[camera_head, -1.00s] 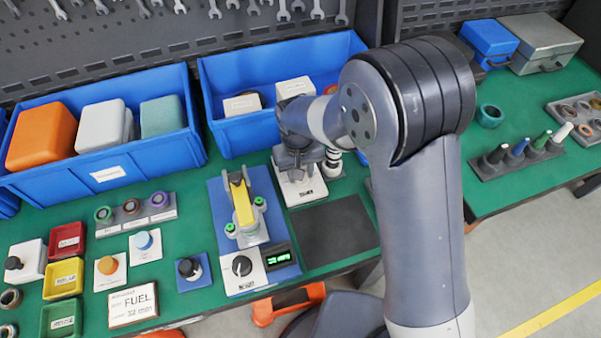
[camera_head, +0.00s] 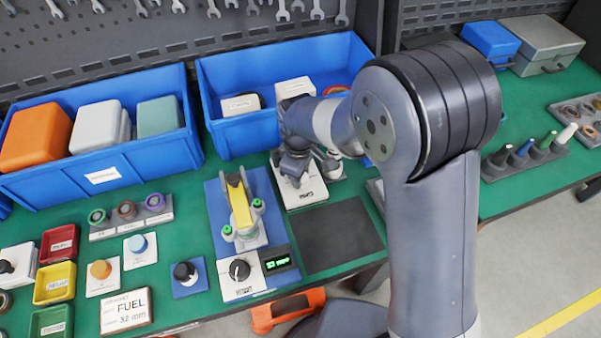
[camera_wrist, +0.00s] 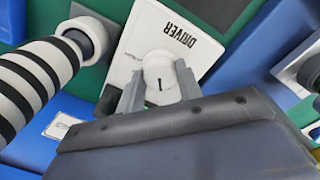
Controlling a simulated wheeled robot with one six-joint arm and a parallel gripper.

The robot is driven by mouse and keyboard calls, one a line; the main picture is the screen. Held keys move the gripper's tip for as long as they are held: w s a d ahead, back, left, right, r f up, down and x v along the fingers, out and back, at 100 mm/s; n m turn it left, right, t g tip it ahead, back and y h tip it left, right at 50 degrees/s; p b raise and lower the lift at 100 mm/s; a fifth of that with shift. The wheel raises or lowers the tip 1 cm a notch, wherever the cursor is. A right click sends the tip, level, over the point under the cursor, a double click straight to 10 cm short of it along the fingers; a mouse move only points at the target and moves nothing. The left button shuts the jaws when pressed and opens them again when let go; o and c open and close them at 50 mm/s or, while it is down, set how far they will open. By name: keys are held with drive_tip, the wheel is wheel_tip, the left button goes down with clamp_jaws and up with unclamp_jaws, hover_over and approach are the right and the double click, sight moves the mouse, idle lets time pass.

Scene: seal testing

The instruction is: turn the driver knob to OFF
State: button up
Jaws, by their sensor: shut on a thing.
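The white DRIVER panel (camera_head: 312,196) lies on the green bench, in front of the blue bin. In the wrist view the panel (camera_wrist: 138,45) shows its black DRIVER label and the white driver knob (camera_wrist: 160,72) with a short dark mark. My gripper (camera_wrist: 160,85) has one finger on each side of this knob and is shut on it. In the head view my gripper (camera_head: 293,168) is over the panel, and the knob is hidden behind it. Any OFF marking by the knob cannot be read.
A black-and-white striped post (camera_wrist: 35,75) stands close beside my gripper in the wrist view. Left of the panel is a yellow-handled clamp (camera_head: 239,205) on a blue plate, with a black knob (camera_head: 240,269) and a lit display (camera_head: 277,262) nearer. A dark mat (camera_head: 340,237) lies clear in front.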

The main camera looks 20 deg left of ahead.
drive_tip(key=shift+n, duration=0.5)
drive_tip(key=o, duration=1)
drive_tip(key=shift+c, duration=0.2)
wheel_tip(320, 180, up, 11)
drive_tip(key=shift+s+b, duration=0.25)
drive_tip(key=shift+b, duration=0.05)
drive_tip(key=shift+f, duration=0.1)
